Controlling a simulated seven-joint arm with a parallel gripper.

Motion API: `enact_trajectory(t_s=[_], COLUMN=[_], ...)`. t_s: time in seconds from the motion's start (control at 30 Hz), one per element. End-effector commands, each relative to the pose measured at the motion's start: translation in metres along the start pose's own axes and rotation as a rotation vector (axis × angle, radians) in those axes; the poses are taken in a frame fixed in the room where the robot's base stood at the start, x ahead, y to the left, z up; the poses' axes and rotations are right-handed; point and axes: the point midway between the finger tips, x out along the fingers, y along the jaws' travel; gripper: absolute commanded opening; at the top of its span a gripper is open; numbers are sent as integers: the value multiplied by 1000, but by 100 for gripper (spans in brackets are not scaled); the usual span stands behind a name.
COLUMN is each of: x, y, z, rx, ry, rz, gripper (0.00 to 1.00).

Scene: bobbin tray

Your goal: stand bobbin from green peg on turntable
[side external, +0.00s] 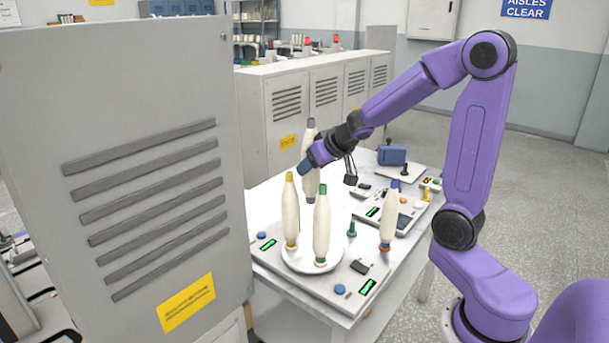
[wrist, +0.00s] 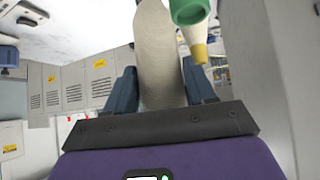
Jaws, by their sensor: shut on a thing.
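My gripper (side external: 307,166) is shut on a cream bobbin with grey ends (side external: 312,184), held upright. In the wrist view the bobbin (wrist: 161,60) stands between the blue fingers. Its lower end shows in the side view between the tops of two other bobbins, seemingly above the white turntable (side external: 296,264). A yellow-topped bobbin (side external: 291,215) and a green-topped bobbin (side external: 321,228) stand on the turntable. Their yellow tip (wrist: 200,52) and green tip (wrist: 188,10) show close beside the held bobbin in the wrist view. The green peg (side external: 351,229) right of the turntable is bare.
Another cream bobbin (side external: 388,218) stands on an orange-collared peg at the right. Blue knobs, a black block (side external: 359,267) and green displays sit on the board. A blue box (side external: 391,155) stands farther back. A large grey cabinet (side external: 130,160) rises close at the left.

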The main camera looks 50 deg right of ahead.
Motion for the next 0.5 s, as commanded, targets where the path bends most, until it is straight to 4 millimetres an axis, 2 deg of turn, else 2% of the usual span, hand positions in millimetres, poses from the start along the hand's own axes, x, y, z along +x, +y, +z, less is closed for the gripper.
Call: enact_trajectory(t_s=[0.5], x=[31], y=[29], z=[22], rx=[-136], ry=[-12], rz=[-142], gripper=[21])
